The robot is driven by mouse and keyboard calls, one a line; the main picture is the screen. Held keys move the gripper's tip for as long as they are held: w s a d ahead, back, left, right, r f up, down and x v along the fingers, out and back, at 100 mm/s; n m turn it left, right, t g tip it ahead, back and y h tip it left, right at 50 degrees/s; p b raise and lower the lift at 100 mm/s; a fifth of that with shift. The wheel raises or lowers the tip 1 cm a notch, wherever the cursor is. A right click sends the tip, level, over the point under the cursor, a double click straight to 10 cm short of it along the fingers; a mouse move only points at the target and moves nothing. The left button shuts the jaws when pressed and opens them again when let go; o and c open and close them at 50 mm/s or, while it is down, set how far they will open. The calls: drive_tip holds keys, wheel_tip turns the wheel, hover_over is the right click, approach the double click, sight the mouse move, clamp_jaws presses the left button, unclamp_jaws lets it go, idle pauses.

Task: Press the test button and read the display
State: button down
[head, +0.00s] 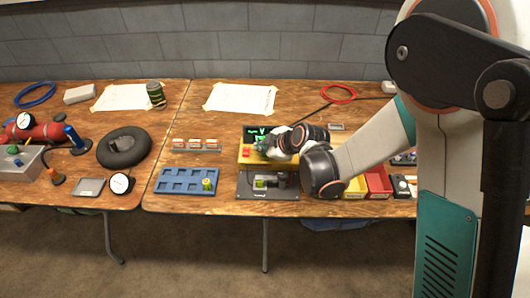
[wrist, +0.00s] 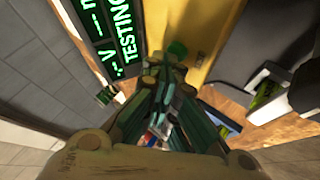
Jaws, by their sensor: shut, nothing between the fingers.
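The yellow tester (head: 245,158) stands on the right table in the head view, with a black display (head: 252,131) at its back. In the wrist view the display (wrist: 126,22) shows green text: "TESTING" and a line of dashes with a "V". A green button (wrist: 177,48) sits on the yellow face (wrist: 195,25). My gripper (head: 266,147) is shut and empty over the tester. In the wrist view the gripper's tips (wrist: 165,66) are right by the green button; I cannot tell whether they touch it. My gripper hides part of the tester in the head view.
In front of the tester lies a dark plate (head: 247,190) with a cradle. Left of it is a blue slotted tray (head: 174,186) with a yellow-green piece (head: 207,184). Red bins (head: 378,181) and a yellow bin (head: 355,188) stand right. Paper (head: 240,97) lies behind.

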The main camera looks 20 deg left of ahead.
sight(263, 155)
drive_tip(key=shift+r+p, duration=0.4)
drive_tip(key=shift+r, duration=0.35)
wheel_tip(263, 155, up, 5)
drive_tip(key=p, duration=0.3)
idle(0.8)
